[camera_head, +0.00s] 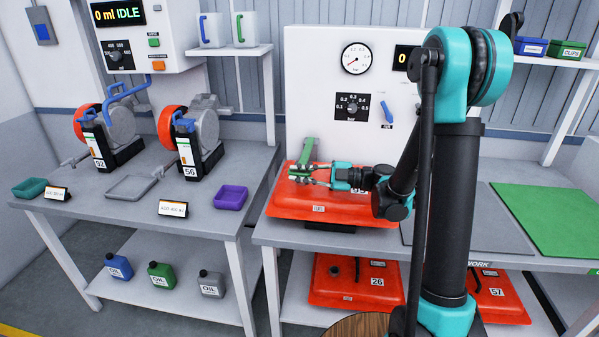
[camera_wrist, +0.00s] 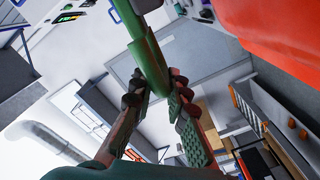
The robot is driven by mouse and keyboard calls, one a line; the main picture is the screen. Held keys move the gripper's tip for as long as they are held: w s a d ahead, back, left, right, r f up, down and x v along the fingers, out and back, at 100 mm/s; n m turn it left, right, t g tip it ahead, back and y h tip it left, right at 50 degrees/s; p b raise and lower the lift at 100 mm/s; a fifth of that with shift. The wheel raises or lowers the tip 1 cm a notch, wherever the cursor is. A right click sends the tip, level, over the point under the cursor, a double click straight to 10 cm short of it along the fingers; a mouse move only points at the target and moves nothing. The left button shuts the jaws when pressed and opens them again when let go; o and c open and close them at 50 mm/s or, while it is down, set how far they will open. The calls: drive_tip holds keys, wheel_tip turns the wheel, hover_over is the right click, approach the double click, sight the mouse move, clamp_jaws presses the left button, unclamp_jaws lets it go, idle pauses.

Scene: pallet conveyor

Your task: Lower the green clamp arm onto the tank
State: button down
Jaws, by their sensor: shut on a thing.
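The red tank (camera_head: 345,207) sits on the right bench under the test panel. The green clamp arm (camera_head: 309,149) shows at its back left, with an upright part and a lower green part over the tank top. I cannot tell whether it touches the tank. My gripper (camera_head: 312,175) reaches in from the right, just above the tank. In the wrist view, my gripper (camera_wrist: 160,88) is shut on the green clamp arm (camera_wrist: 142,48), which runs up and left from between the fingers. The red tank (camera_wrist: 280,35) fills the upper right there.
The white panel (camera_head: 322,105) with gauge and knobs stands close behind the tank. More red tanks (camera_head: 340,290) lie on the shelf below. The green mat (camera_head: 548,215) at right is clear. The left bench (camera_head: 125,212) holds pumps and trays.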

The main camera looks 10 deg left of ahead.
drive_tip(key=shift+w, duration=0.25)
drive_tip(key=c, duration=1.6)
unclamp_jaws()
drive_tip(key=d, duration=1.2)
drive_tip(key=shift+s, duration=0.25)
